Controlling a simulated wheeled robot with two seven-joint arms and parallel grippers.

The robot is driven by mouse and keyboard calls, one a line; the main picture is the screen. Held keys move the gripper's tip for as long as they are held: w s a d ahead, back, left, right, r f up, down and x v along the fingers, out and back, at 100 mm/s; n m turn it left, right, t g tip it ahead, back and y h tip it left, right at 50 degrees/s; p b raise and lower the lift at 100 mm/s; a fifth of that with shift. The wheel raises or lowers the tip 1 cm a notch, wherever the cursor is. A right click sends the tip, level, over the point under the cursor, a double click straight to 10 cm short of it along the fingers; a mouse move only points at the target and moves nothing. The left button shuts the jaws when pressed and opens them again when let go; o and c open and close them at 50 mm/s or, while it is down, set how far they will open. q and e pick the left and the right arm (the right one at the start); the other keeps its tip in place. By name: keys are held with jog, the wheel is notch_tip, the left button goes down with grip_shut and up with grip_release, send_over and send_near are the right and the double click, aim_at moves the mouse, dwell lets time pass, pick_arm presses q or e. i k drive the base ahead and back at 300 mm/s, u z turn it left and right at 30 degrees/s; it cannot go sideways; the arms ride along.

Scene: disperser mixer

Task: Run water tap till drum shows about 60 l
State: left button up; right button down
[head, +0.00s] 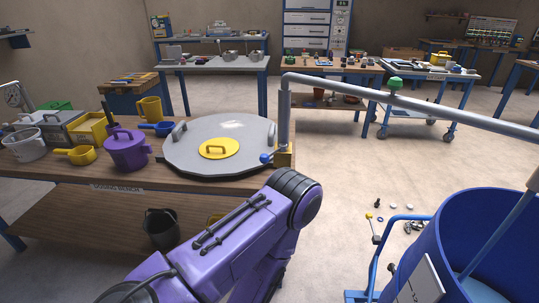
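A grey pipe (460,121) rises at the bench's right end and runs right above the blue drum. A green knob (394,84) sits on top of the pipe. A lever with a blue ball end (266,157) is near the pipe's foot. The blue drum (453,235) stands at the lower right, cut off by the frame. A pale blue surface shows inside it, and a grey shaft (511,222) slants in. A white panel (425,280) on its outside has no readable marks from here. My purple arm crosses the lower middle; neither gripper is in view.
The wooden bench (140,181) holds a large grey lid (190,152), a purple pot (126,150), a yellow scoop (78,155) and a white bucket (25,145). A blue trolley handle (385,228) stands beside the drum. Small items lie on otherwise clear floor.

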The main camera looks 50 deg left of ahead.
aim_at(264, 158)
jog(key=u, duration=0.4)
jog(key=k, duration=0.55)
jog(key=u, duration=0.65)
jog(key=i, duration=0.9)
jog(key=z, duration=0.25)
